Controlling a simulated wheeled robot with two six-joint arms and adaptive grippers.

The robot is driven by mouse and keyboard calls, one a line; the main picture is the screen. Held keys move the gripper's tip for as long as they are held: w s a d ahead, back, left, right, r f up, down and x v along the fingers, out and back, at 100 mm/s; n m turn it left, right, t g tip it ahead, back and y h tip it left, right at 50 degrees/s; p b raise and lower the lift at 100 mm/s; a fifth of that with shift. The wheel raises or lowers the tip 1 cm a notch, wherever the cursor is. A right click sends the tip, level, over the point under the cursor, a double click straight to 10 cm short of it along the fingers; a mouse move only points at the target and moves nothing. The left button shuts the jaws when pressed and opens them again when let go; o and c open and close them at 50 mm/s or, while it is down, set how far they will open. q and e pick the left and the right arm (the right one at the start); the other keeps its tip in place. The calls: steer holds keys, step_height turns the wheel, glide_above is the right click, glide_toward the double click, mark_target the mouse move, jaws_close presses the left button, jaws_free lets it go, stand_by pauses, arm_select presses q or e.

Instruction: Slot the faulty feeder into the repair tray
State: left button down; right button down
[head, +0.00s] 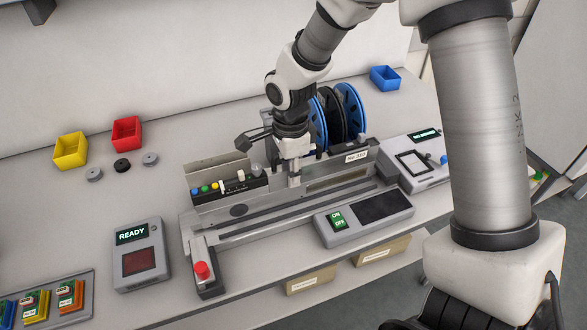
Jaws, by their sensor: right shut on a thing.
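My right gripper (294,181) points down over the middle of a long grey slotted unit at the centre of the table. Its fingers are shut on a narrow grey part, seemingly the feeder's; the feeder's outline is hard to separate from the unit. A long grey body with a white number label (357,156) lies just right of the gripper. The unit's front rail (237,233) carries long grooves and a red button (201,270) at its left end. I cannot tell which part is the repair tray. My left gripper is not in view.
Blue and black reels (350,108) stand behind the gripper. A switch box (335,221) sits in front, a READY box (137,258) at left. Yellow (70,151), red (127,133) and blue (385,78) bins stand at the back.

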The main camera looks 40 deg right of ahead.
steer(key=shift+w+a+p, duration=0.25)
steer(key=shift+a+p, duration=0.3)
steer(key=shift+a, duration=0.3)
steer(key=c, duration=0.9)
jaws_free()
steer(key=shift+a, duration=0.1)
steer(key=shift+r, duration=0.1)
step_height(320, 180, up, 12)
steer(key=shift+f, duration=0.1)
